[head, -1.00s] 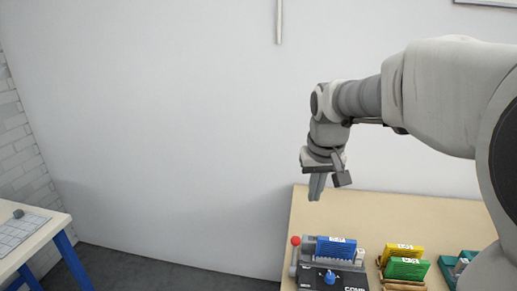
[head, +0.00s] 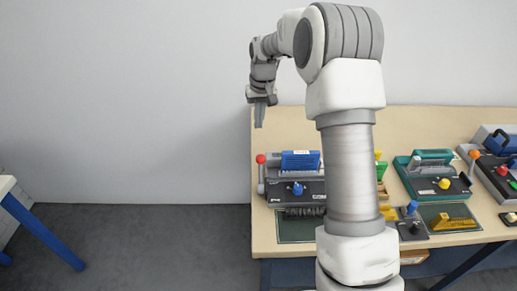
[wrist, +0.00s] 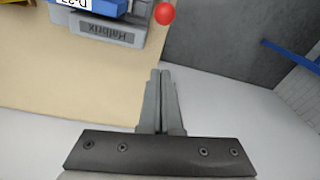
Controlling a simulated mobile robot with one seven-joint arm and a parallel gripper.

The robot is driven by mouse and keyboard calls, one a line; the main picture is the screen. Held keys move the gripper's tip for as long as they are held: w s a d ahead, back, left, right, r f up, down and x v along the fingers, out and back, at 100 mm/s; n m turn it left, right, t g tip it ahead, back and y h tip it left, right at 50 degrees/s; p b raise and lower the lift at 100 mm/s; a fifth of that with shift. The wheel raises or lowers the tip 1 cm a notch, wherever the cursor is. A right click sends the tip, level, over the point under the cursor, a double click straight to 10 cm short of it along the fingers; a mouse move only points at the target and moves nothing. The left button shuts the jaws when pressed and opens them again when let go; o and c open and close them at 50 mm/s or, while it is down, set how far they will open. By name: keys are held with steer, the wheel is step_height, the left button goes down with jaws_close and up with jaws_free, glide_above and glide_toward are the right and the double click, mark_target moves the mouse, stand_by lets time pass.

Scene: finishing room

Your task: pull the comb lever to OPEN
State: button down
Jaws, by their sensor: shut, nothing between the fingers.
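The comb lever (head: 261,178) has a red ball knob and a grey rod. It stands roughly upright at the left side of a dark grey machine (head: 300,190) holding a blue block (head: 300,160). The red knob also shows at the top of the wrist view (wrist: 165,13), beside the grey machine body (wrist: 105,30). My gripper (head: 260,118) is shut and empty, pointing down above the table's back left corner, above and apart from the knob. Its closed fingers (wrist: 160,78) show in the wrist view. I cannot read an OPEN mark on the machine.
The tan table (head: 405,122) also holds a teal machine (head: 425,187) with a yellow knob and a grey machine with an orange knob (head: 474,155). A dark spiral part (head: 305,212) lies in front. My arm hides part of the table. Clear floor (head: 150,240) lies left.

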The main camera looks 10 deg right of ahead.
mark_target(261, 174)
stand_by(0.3)
step_height(261, 174, down, 9)
steer(key=s+p, duration=0.1)
steer(key=s, duration=0.2)
steer(key=shift+a, duration=0.2)
stand_by(0.4)
stand_by(0.5)
steer(key=shift+s+a+r+t+b, duration=0.1)
steer(key=shift+s+t+b, duration=0.15)
steer(key=shift+b, duration=0.2)
